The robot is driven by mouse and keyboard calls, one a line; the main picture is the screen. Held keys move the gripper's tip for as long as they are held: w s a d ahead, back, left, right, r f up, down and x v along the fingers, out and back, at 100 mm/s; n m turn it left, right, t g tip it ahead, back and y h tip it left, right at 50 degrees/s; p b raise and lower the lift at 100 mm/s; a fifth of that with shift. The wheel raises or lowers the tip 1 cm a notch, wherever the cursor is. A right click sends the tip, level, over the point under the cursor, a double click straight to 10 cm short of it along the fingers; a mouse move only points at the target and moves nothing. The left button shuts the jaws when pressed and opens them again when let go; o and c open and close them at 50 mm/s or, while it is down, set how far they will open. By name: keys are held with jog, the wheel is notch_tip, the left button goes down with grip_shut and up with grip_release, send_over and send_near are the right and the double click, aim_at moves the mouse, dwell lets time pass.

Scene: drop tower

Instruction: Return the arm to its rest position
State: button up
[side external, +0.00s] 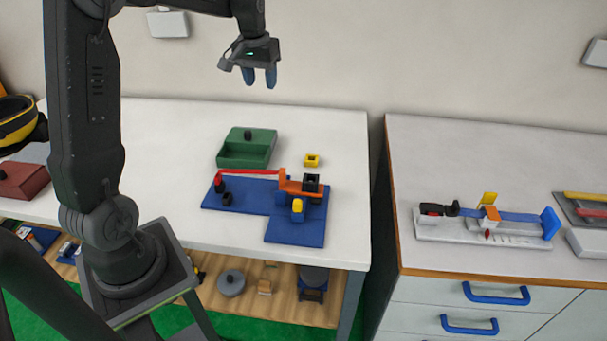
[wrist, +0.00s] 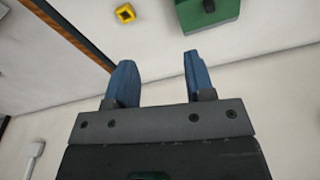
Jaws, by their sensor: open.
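My gripper (side external: 260,78) hangs high above the back of the white table (side external: 160,130), with its blue fingers pointing down. In the wrist view the two blue fingers (wrist: 158,80) are spread apart with nothing between them. The gripper is open, empty and clear of everything on the table. The arm reaches up from its base at the left and across the top of the side view.
Below stand a green box (side external: 247,155), a small yellow block (side external: 312,160) and a blue base (side external: 295,230) carrying an orange part (side external: 300,187) and red bar (side external: 250,172). A second bench (side external: 480,150) stands right, across a gap. The wall is behind.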

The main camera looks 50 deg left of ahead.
jog(key=s+d+r+m+t, duration=0.1)
jog(key=s+d+r+m, duration=0.2)
jog(key=d, duration=0.5)
jog(key=s+d+r+t, duration=0.1)
jog(key=s+d+r, duration=0.1)
jog(key=s+d, duration=0.45)
jog(key=s+d+f+m+t, duration=0.2)
jog(key=s+d+m, duration=0.1)
jog(key=s+d, duration=0.6)
jog(key=shift+s+d+f+m+h, duration=0.3)
jog(key=shift+s+h, duration=0.1)
jog(key=shift+s, duration=0.75)
